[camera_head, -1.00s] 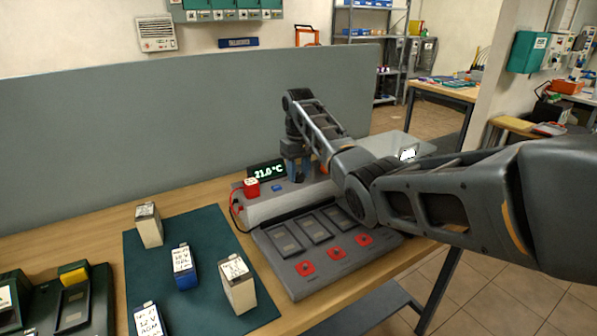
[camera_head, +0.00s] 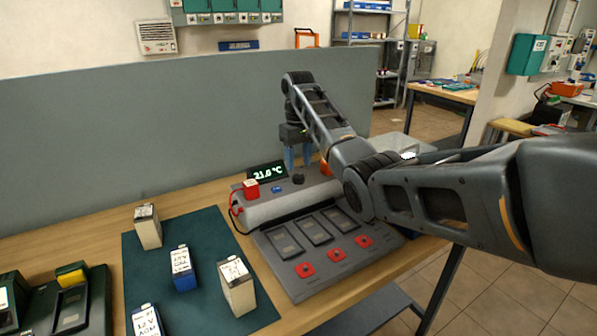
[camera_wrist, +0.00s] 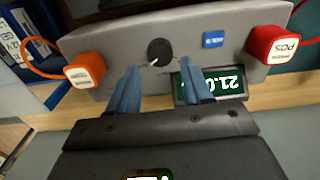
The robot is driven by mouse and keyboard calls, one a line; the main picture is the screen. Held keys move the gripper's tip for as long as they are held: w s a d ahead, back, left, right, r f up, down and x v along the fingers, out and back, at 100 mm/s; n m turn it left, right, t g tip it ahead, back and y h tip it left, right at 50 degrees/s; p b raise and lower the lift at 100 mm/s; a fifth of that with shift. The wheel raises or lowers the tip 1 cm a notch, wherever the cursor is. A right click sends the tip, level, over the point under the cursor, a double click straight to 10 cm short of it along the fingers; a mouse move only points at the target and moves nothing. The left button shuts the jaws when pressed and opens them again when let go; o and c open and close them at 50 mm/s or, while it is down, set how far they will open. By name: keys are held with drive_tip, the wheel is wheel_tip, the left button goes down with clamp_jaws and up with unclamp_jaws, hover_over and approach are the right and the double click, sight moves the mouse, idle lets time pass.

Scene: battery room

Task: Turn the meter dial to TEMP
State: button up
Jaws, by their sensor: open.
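The meter (camera_head: 290,200) is a grey unit on the wooden table, with a dark display (camera_head: 267,172) reading about 21.0 °C. Its black round dial (camera_head: 298,179) sits on the top face; in the wrist view the dial (camera_wrist: 159,52) shows a pale pointer mark directed down and to the left. The display is upside down in the wrist view (camera_wrist: 210,85). My gripper (camera_head: 298,165) is open and empty, its blue fingers apart near the dial. In the wrist view the fingertips (camera_wrist: 159,66) lie on either side of the dial's near edge, without visible contact.
A red POS plug (camera_wrist: 275,45) and an orange plug (camera_wrist: 85,70) sit at the meter's ends, with cables. A blue button (camera_wrist: 213,40) is beside the dial. Several batteries stand on the green mat (camera_head: 210,225). A grey partition (camera_head: 150,130) rises behind the table.

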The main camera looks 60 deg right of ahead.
sight(299, 176)
drive_tip(key=shift+r, duration=1.65)
drive_tip(key=shift+s+f, duration=0.1)
